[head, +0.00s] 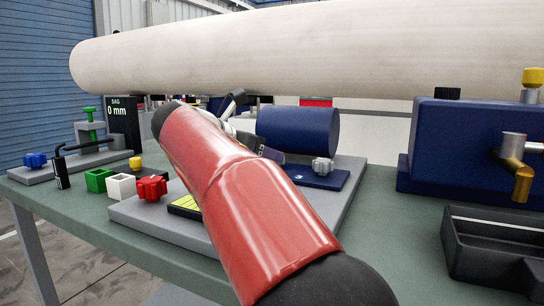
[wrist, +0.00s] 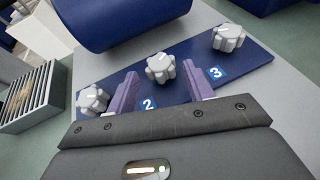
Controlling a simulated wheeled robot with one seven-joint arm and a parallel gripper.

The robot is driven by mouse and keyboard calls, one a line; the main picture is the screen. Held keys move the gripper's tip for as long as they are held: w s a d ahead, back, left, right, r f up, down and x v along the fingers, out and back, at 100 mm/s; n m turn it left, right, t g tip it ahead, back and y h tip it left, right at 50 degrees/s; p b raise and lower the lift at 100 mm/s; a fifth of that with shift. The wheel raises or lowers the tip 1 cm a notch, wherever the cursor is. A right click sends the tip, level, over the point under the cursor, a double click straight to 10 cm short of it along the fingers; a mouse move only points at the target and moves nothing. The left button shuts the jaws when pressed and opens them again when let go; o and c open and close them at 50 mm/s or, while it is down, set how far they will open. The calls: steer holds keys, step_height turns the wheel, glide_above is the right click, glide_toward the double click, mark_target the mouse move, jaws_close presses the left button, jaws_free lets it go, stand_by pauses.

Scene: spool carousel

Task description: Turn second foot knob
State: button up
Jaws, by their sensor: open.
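The second foot knob (wrist: 160,65) is a light grey lobed knob beside the label 2 on a dark blue foot plate (wrist: 195,60) in the wrist view. My gripper (wrist: 159,74) is open, with one purple finger to the left of this knob and one to the right. Gaps show on both sides, and I cannot tell the height of the fingertips over the plate. Another grey knob (wrist: 92,98) sits at the left end, and the knob by label 3 (wrist: 229,38) at the right. In the head view my red arm hides the second knob; the right-end knob (head: 323,166) shows.
A blue cylinder (head: 298,132) lies just behind the foot plate. A red knob (head: 151,188), a white box (head: 121,186) and a green box (head: 98,180) stand at the left. A long pale roll (head: 300,48) spans above. A blue housing (head: 455,140) stands right.

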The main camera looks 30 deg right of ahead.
steer(key=shift+x, duration=2.35)
steer(key=shift+c, duration=0.3)
steer(key=c, duration=0.9)
steer(key=shift+n+t, duration=0.3)
